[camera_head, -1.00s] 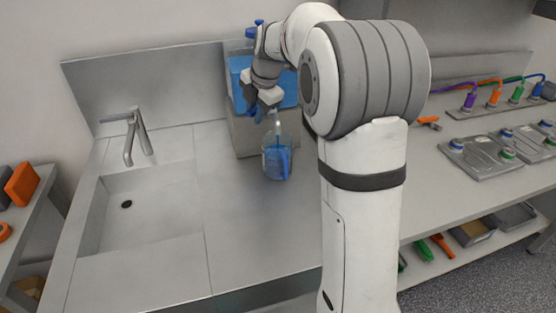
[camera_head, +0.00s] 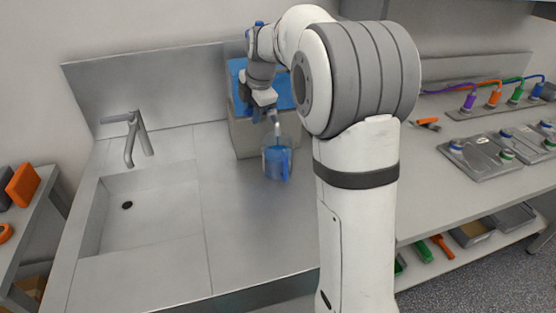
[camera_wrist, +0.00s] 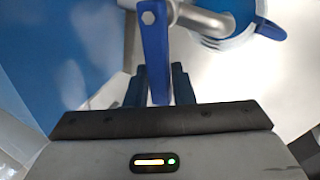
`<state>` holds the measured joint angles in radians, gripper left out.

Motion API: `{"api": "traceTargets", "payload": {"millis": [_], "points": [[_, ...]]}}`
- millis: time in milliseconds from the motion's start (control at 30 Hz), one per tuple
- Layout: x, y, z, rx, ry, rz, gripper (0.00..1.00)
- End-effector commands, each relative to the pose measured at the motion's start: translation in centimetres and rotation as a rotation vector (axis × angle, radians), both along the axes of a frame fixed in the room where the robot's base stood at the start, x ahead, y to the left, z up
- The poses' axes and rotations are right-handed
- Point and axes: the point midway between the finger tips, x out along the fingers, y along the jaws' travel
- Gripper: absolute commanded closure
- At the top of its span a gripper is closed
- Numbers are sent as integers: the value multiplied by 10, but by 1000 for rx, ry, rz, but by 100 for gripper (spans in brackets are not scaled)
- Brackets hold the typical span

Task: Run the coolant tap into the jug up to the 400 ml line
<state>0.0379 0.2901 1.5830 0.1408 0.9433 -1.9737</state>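The clear jug (camera_head: 277,160) stands upright on the counter below the tap spout (camera_head: 276,123), with blue liquid in its lower part. Its graduations are too small to read. The blue coolant tank (camera_head: 238,72) sits on a grey block behind it. My gripper (camera_head: 262,110) is at the tap in front of the tank. In the wrist view, the blue tap lever (camera_wrist: 156,50) runs down between the fingers of my gripper (camera_wrist: 159,85), which appear closed on it. The jug rim (camera_wrist: 240,38) shows at the upper right, under the metal spout (camera_wrist: 203,20). I cannot make out a stream clearly.
A sink (camera_head: 150,205) with a grey faucet (camera_head: 137,135) is at the left. Flat battery trays (camera_head: 482,158) and coloured cable plugs (camera_head: 495,97) are at the right. The counter in front of the jug is clear.

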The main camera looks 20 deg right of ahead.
Motion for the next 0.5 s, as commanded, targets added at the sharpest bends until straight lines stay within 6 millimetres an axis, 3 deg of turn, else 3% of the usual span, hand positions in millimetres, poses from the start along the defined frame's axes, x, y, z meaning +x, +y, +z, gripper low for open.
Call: {"api": "traceTargets", "payload": {"millis": [300,500], "points": [[16,5,2,0,-1,-267,79],[18,4,1,-1,-1,-287,79]]}}
